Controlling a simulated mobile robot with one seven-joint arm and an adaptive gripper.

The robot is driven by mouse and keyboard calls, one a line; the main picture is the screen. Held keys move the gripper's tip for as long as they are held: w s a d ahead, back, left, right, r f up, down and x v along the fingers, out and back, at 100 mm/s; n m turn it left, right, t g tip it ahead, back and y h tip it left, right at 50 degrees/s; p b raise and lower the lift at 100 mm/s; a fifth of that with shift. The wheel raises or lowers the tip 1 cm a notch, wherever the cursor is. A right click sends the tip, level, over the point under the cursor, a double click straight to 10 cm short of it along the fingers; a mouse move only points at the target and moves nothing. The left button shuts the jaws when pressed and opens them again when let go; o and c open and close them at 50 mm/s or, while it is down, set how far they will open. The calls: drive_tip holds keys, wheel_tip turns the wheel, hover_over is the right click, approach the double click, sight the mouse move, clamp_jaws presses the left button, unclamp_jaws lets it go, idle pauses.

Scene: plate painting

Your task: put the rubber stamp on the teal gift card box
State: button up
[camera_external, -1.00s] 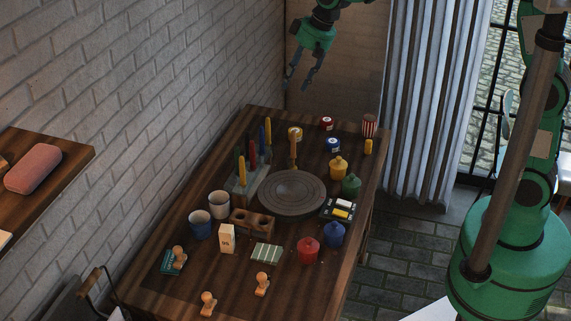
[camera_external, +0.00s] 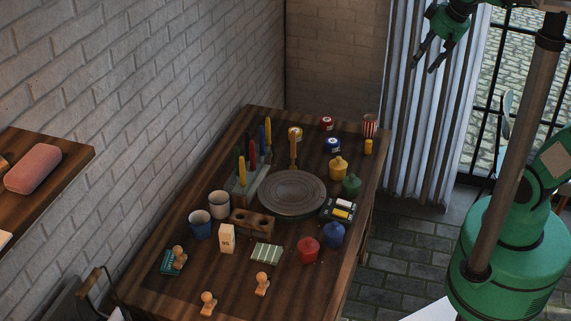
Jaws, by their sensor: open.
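The teal gift card box (camera_external: 167,265) lies at the near left of the wooden table. A rubber stamp with a wooden handle (camera_external: 179,254) rests on top of it. Two more wooden-handled stamps stand apart on the near part of the table, one at the front edge (camera_external: 208,302) and one to its right (camera_external: 262,284). My gripper (camera_external: 426,59) is open and empty, high up in front of the curtain, far from the box and stamps.
The table (camera_external: 190,288) also holds a round grey wheel plate (camera_external: 292,192), several paint jars (camera_external: 308,249), two cups (camera_external: 200,224), a small carton (camera_external: 227,238), a striped box (camera_external: 266,253) and a rack of coloured tools (camera_external: 243,184). A brick wall borders its left.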

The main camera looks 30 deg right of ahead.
drive_tip(key=s+d+f+m+h, duration=0.1)
drive_tip(key=s+d+f, duration=0.2)
drive_tip(key=s+d, duration=0.5)
drive_tip(key=s, duration=0.3)
drive_tip(key=shift+s+d+t, duration=0.15)
drive_tip(key=shift+d+t, duration=0.1)
drive_tip(key=shift+t, duration=0.05)
drive_tip(key=shift+f, duration=0.15)
wheel_tip(320, 180, down, 2)
drive_tip(key=shift+b, duration=1.05)
drive_tip(key=shift+o, duration=0.9)
